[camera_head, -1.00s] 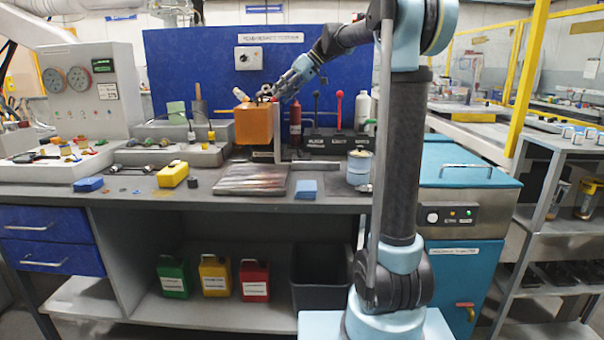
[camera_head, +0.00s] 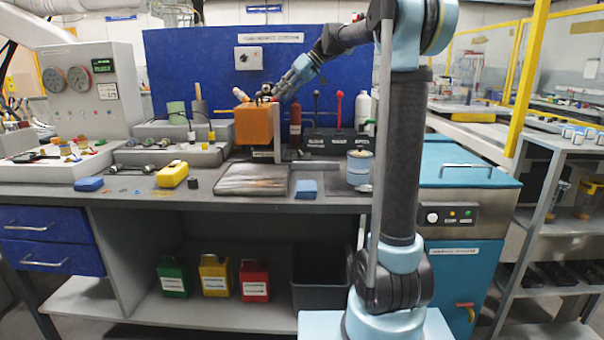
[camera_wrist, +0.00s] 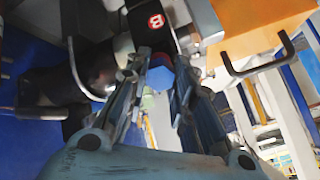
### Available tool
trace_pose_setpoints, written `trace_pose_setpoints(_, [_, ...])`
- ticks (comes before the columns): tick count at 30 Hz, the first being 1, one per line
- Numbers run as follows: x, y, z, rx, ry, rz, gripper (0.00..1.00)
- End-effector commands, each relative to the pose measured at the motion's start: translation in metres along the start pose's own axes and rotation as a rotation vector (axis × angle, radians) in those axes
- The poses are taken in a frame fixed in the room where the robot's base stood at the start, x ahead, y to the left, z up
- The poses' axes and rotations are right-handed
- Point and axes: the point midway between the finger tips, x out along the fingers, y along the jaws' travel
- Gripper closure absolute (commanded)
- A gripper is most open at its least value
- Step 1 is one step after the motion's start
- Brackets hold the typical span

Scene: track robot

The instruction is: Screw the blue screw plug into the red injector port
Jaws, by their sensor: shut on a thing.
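My gripper (camera_head: 274,92) is beside the top of the orange box (camera_head: 254,125) at the back of the bench. In the wrist view my gripper (camera_wrist: 161,66) is shut on the blue screw plug (camera_wrist: 160,78), which shows as a small blue piece between the fingertips. A little red shows just beyond the plug, where the red injector port would be, but it is mostly hidden. I cannot tell how far the plug sits in the port. In the head view the plug and port are too small to make out.
The orange box (camera_wrist: 262,28) with a black handle is close on the right in the wrist view. A black block with a red label (camera_wrist: 155,22) is just ahead of the fingers. Red and black levers (camera_head: 338,108) stand to the right. A yellow case (camera_head: 173,174) lies in front.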

Motion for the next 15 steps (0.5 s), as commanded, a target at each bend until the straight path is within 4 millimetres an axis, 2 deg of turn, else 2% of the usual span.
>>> trace_pose_setpoints(15, [0.0006,-0.0004,0.0005,0.538,0.0,-0.001,1.0])
